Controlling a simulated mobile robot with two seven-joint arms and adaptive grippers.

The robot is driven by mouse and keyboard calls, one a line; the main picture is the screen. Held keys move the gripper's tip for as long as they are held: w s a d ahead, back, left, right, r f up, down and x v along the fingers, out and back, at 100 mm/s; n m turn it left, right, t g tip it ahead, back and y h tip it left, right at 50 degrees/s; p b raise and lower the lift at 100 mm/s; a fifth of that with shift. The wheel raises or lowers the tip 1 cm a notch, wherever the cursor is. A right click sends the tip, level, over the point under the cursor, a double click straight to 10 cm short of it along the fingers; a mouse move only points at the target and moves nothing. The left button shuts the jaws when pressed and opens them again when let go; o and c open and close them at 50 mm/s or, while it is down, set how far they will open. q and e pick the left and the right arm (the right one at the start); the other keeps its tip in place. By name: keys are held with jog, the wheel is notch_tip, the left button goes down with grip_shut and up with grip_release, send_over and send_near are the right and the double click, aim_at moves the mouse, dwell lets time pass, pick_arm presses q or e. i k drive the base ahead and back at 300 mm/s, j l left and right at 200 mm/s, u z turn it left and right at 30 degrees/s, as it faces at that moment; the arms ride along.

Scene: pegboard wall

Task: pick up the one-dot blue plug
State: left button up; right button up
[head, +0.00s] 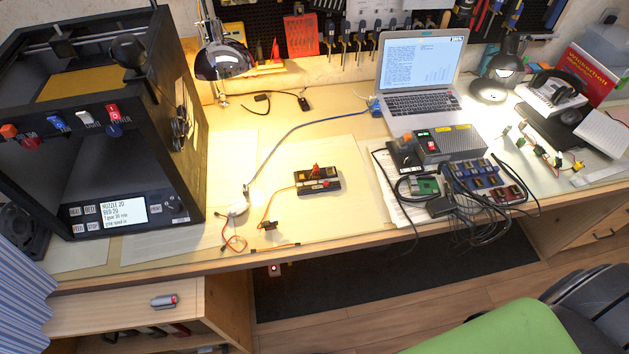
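A small blue plug-like block (375,107) sits at the left side of the laptop, at the end of a blue cable (310,125). Several small blue parts (462,170) also stand among the wired electronics right of centre. Dots on any of these are too small to make out, so I cannot tell which is the one-dot blue plug. Neither of my grippers is in the head view.
A 3D printer (85,130) fills the left of the workbench (345,225). The laptop (418,75) stands at the back, behind a grey power box (450,143). A black device (317,181) lies mid-bench. Two lamps stand at the back. A green seat (500,335) is in front.

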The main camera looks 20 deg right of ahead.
aim_at(246, 191)
jog(key=l+u, duration=0.25)
jog(key=u, duration=0.25)
jog(key=k+l+u, duration=0.1)
jog(key=l+u, duration=0.15)
jog(key=u, duration=0.25)
